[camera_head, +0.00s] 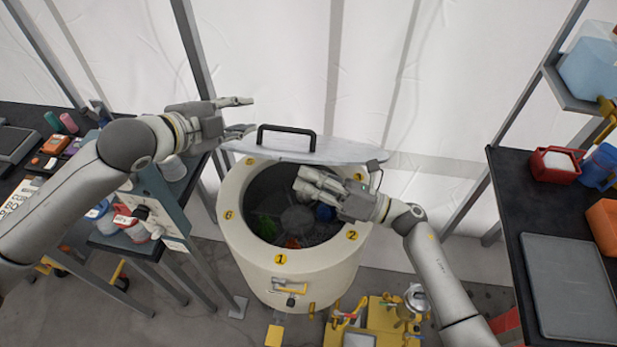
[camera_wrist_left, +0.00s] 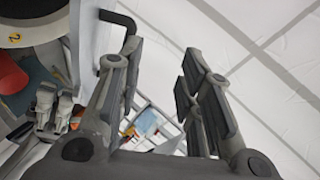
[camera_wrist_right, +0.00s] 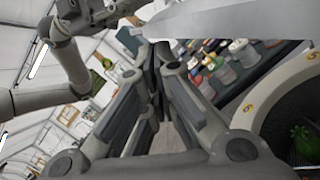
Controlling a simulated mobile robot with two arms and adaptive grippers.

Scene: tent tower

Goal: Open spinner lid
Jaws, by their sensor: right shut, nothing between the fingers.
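The spinner (camera_head: 288,262) is a cream drum with yellow number marks on its rim and a dark, round opening. Its pale lid (camera_head: 345,152) stands raised at the back, with a black handle (camera_head: 287,129) on it; the lid also shows in the right wrist view (camera_wrist_right: 225,20). My left gripper (camera_head: 250,115) is open and empty at the lid's left end, beside the handle, which shows left of the fingers in the left wrist view (camera_wrist_left: 118,18). My right gripper (camera_head: 302,180) is shut and empty over the opening, in front of the lid.
Inside the drum lie a green thing (camera_head: 266,228) and red and blue things. Black shelving with jars stands left, and a black table (camera_head: 510,185) with a red bin (camera_head: 555,177) stands right. Yellow equipment (camera_head: 380,325) sits on the floor in front, at the right.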

